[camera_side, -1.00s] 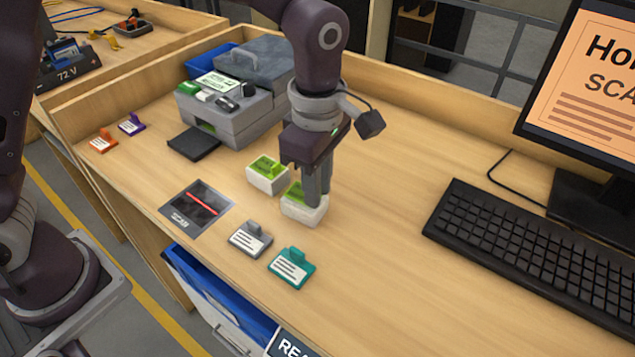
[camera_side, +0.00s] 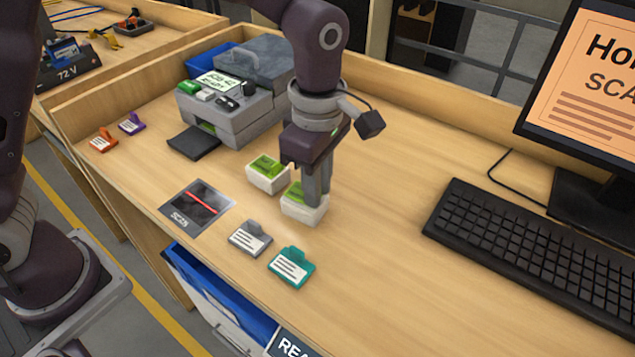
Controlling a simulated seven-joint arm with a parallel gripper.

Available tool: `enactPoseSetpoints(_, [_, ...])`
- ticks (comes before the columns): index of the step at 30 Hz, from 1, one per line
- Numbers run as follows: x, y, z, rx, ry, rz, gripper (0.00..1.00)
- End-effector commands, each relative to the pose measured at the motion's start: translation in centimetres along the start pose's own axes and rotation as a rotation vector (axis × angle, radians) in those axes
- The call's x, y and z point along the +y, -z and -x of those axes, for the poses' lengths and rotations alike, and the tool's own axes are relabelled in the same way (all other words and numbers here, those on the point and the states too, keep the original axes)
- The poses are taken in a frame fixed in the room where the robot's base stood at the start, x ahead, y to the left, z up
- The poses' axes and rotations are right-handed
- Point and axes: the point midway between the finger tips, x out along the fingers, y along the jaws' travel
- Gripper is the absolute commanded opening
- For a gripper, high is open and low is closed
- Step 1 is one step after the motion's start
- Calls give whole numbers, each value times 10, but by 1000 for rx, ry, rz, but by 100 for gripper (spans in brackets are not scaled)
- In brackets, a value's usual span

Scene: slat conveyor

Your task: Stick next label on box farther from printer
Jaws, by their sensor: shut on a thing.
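Two small white boxes with green labels on top stand on the table. The nearer-to-printer box (camera_side: 268,181) is at the left, its green label (camera_side: 264,166) in full view. The box farther from the printer (camera_side: 302,213) is right of it, in front. My gripper (camera_side: 316,200) points down over this farther box, its fingers at the right part of the green label (camera_side: 297,193) on its top. The gripper is shut on that label; the fingers hide the exact grip. The grey printer (camera_side: 225,115) stands at the back left with a dark tray in front.
A grey tag (camera_side: 250,239) and a teal tag (camera_side: 292,267) lie in front. An orange tag (camera_side: 103,139) and a purple tag (camera_side: 131,124) lie at the left. A dark scan plate (camera_side: 197,208) lies left of the boxes. A keyboard (camera_side: 540,260) fills the right; the table between is clear.

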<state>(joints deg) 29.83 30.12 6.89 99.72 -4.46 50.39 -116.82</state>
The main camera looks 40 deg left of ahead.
Motion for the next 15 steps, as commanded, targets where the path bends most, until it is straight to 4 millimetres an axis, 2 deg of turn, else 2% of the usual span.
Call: enactPoseSetpoints(15, [0, 0, -4, 0, 1, 0, 9])
